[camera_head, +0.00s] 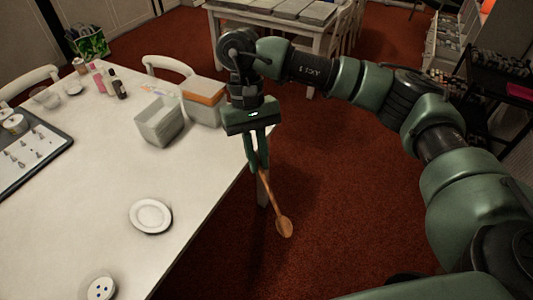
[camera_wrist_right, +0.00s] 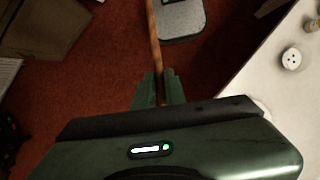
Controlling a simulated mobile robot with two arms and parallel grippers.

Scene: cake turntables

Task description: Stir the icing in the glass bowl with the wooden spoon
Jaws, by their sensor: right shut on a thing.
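My right gripper (camera_head: 258,165) is shut on the wooden spoon (camera_head: 284,227) by its handle. The spoon hangs below the fingers with its bowl end down, over the red floor just off the table's right edge. In the right wrist view the spoon's handle (camera_wrist_right: 154,40) runs up from between the fingertips (camera_wrist_right: 160,88). A small, pale, see-through bowl shape (camera_head: 47,98) stands at the far left of the table; I cannot tell whether it is the glass bowl with icing. No icing is clearly visible. My left gripper is out of view.
The white table (camera_head: 90,210) fills the left. On it are a white plate (camera_head: 151,216), a small dotted dish (camera_head: 99,289), a grey bin (camera_head: 159,128), an orange-topped box (camera_head: 203,95), bottles (camera_head: 119,88) and a dark-rimmed tray (camera_head: 62,140). The table's front middle is mostly clear.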

